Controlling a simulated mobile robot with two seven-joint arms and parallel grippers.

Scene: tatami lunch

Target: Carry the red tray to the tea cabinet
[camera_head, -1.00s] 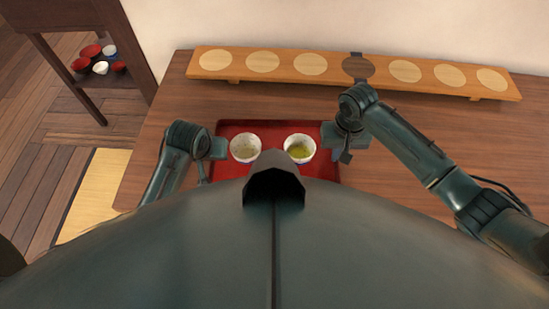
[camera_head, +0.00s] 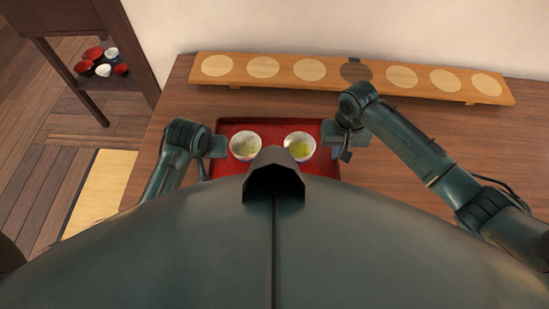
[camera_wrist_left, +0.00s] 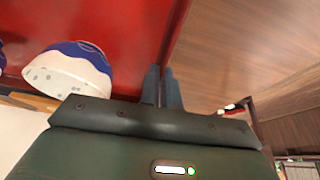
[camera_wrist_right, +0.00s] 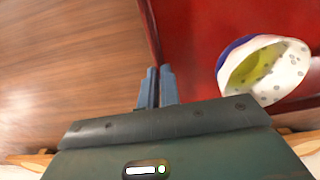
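The red tray (camera_head: 320,167) is in front of me, with two white-and-blue cups on it, a left cup (camera_head: 245,146) and a right cup (camera_head: 299,145), both upright with greenish tea. My left gripper (camera_head: 219,147) is at the tray's left edge; in the left wrist view its fingers (camera_wrist_left: 163,88) are closed about the rim. My right gripper (camera_head: 330,134) is at the right edge; in the right wrist view its fingers (camera_wrist_right: 157,88) are closed about the rim. My body hides the tray's near part. The dark wooden cabinet (camera_head: 85,18) stands at the upper left.
The brown table (camera_head: 430,150) lies beneath the tray. A long light-wood board (camera_head: 430,92) with pale round spots and one dark spot runs along its back by the wall. Several red, white and dark bowls (camera_head: 93,53) sit on the cabinet's shelf. A yellow mat (camera_head: 98,195) lies on the floor left.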

